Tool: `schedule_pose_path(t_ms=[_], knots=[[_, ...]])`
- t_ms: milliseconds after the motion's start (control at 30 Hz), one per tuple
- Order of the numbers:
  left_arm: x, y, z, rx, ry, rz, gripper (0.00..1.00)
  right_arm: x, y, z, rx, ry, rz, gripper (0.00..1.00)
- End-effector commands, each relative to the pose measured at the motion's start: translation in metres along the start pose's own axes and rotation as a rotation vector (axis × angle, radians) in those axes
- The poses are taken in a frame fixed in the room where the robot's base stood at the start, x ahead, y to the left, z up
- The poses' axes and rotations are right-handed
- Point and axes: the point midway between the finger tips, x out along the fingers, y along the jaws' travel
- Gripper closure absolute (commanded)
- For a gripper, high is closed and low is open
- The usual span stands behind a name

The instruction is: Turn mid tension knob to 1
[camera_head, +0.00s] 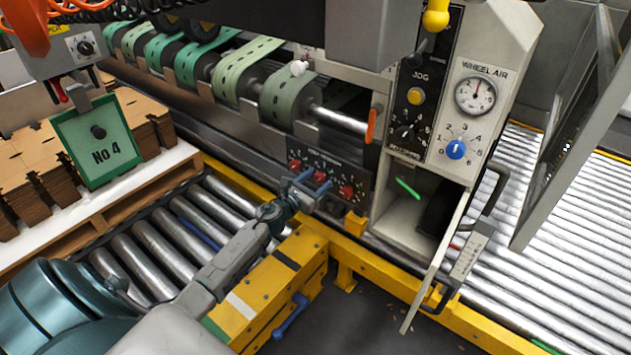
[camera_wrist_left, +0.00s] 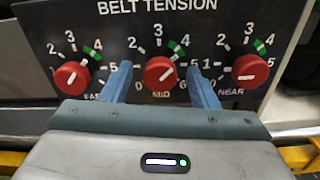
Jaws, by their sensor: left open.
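The belt tension panel (camera_wrist_left: 215,25) fills the left wrist view, with three red knobs labelled far, mid and near. The mid knob (camera_wrist_left: 161,72) is in the centre; its white line slants up and right, roughly toward the green mark by 4. My left gripper (camera_wrist_left: 160,84) is open, one blue finger on each side of the mid knob; contact cannot be told. In the head view my left gripper (camera_head: 314,181) reaches the panel (camera_head: 330,162) from the lower left and partly hides the mid knob. My right gripper is not in view.
The far knob (camera_wrist_left: 72,76) and near knob (camera_wrist_left: 246,76) lie close outside the fingers. A yellow frame (camera_head: 285,268) runs below the arm. To the right are an open cabinet door (camera_head: 437,262) and a panel with a blue knob (camera_head: 456,149).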

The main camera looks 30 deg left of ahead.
Motion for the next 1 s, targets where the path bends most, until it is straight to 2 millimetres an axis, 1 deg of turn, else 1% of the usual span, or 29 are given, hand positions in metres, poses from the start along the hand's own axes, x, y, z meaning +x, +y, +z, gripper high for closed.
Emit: schedule_pose_path(t_ms=[33,67,200,267,300,467,667,867,1000], knots=[[-0.0001,0.0,0.0001,0.0,0.0,0.0,0.46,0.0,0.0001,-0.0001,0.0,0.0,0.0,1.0],[-0.0001,-0.0001,0.0001,0.0,0.0,0.0,0.48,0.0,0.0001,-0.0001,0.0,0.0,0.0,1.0],[-0.0002,0.0,0.0002,0.0,0.0,0.0,0.75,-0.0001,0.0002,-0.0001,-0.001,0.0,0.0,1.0],[-0.0002,0.0,0.0002,0.0,0.0,0.0,0.87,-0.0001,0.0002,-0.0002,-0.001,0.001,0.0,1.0],[-0.0002,-0.0001,0.0002,0.0,0.0,0.0,0.91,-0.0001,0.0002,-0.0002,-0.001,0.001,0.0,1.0],[-0.0002,-0.0001,0.0003,-0.006,0.0,0.0,0.9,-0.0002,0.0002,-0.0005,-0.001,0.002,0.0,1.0],[-0.0003,0.0,0.0006,-0.059,0.0,0.0,0.9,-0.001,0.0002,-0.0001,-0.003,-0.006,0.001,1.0],[-0.0002,0.0002,0.001,-0.185,0.0,0.0,0.9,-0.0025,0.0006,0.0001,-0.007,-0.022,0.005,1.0],[-0.0002,0.0004,0.0013,-0.308,-0.001,-0.001,0.9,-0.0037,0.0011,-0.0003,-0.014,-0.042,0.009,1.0]])
